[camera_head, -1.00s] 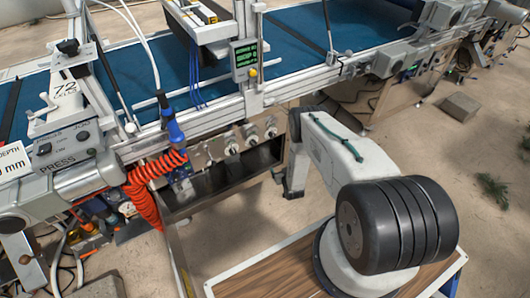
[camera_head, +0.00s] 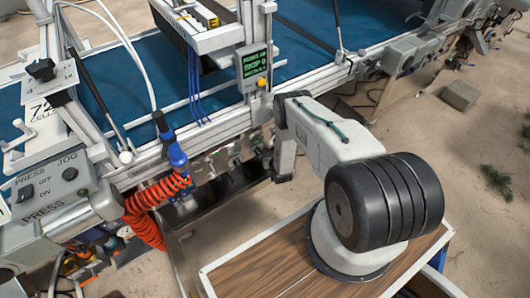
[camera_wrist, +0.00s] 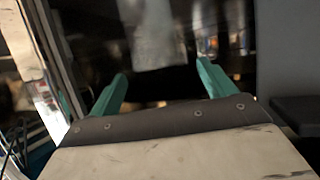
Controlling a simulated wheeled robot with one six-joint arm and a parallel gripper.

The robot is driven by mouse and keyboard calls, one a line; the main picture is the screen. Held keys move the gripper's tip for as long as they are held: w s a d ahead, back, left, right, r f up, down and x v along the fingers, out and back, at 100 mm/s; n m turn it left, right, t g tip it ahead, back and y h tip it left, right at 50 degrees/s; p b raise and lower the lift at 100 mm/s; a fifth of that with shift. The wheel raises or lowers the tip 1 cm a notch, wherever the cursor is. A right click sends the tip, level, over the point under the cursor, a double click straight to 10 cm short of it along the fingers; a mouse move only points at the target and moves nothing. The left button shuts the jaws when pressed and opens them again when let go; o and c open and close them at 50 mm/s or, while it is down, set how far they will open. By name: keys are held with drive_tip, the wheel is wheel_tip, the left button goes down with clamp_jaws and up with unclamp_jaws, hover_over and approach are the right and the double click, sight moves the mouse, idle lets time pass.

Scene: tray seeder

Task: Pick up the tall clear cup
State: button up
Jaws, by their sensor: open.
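My gripper (camera_wrist: 163,72) shows in the wrist view with two green fingers spread apart and nothing between them. A pale, see-through upright shape (camera_wrist: 152,32) stands beyond the fingertips at the top of the wrist view, cut off by the frame edge. It may be the tall clear cup, but it is blurred and I cannot be sure. In the head view I make out no clear cup. My gripper is hidden there behind my arm and the machine's front.
A machine with a blue belt (camera_head: 120,75) runs across the head view. A control box (camera_head: 60,180), a coiled red hose (camera_head: 150,208) with a blue nozzle (camera_head: 172,142) and a small display (camera_head: 253,65) are at its front.

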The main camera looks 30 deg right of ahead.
drive_tip(key=shift+d+x, duration=0.15)
drive_tip(key=shift+x, duration=1.6)
drive_tip(key=shift+d+x, duration=0.15)
drive_tip(key=shift+x, duration=1.6)
drive_tip(key=shift+s+f, duration=0.1)
drive_tip(key=shift+s, duration=0.05)
drive_tip(key=c, duration=1.4)
drive_tip(key=shift+c, duration=0.2)
